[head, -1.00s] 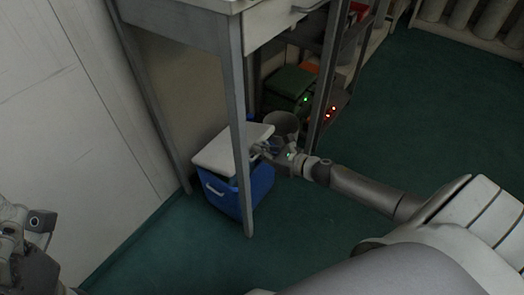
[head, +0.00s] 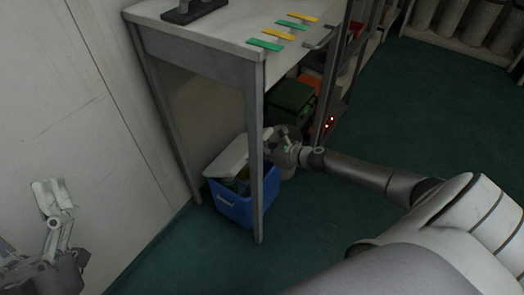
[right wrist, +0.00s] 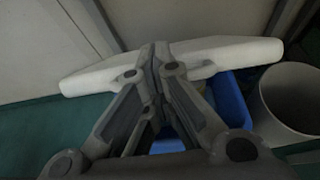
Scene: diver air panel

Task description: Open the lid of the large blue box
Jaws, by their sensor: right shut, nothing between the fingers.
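The large blue box (head: 232,208) stands on the floor under the workbench, partly behind a front leg. Its white lid (head: 228,157) is tilted up, and the box's inside shows below it. My right gripper (head: 271,139) is beside the lid's right end, partly hidden by the bench leg. In the right wrist view my right gripper (right wrist: 160,50) is shut and empty, its fingertips against or just in front of the white lid (right wrist: 225,55); contact is unclear. The blue box (right wrist: 230,100) shows beneath. My left gripper (head: 50,198) is far left, away from the box; its opening is unclear.
The workbench (head: 195,50) stands over the box, its front leg (head: 257,165) close to my right gripper. A grey bin (right wrist: 290,97) stands right of the box. A green case (head: 292,96) is behind. The green floor in front is clear.

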